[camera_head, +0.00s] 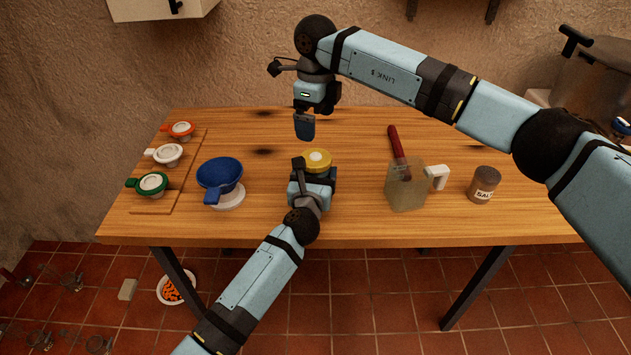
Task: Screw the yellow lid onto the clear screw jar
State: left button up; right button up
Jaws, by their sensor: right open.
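The yellow lid (318,157) lies level near the middle of the table, with a pale round centre on top. My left gripper (319,180) is low at the lid's near side and covers what is beneath it. The clear screw jar cannot be made out there, so I cannot tell whether the lid sits on it or whether the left jaws are closed on it. My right gripper (304,127) points down above and slightly left of the lid, apart from it, open and with nothing seen in it.
A blue bowl-like item (220,174) on a white base stands left of my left gripper. Small jars with orange (181,130), white (167,154) and green (152,184) rings stand on a board at far left. A jug (407,190) and a salt jar (484,185) stand right.

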jog(key=shift+r, duration=0.95)
pick_arm(q)
jog(key=o, duration=1.6)
jog(key=shift+o, duration=0.2)
jog(key=s+a, duration=0.2)
jog(key=s, duration=1.1)
jog(key=shift+s+a+p, duration=0.25)
jog(key=shift+s+p, duration=0.05)
jog(key=shift+p, duration=0.15)
pick_arm(e)
jog(key=shift+r, duration=0.45)
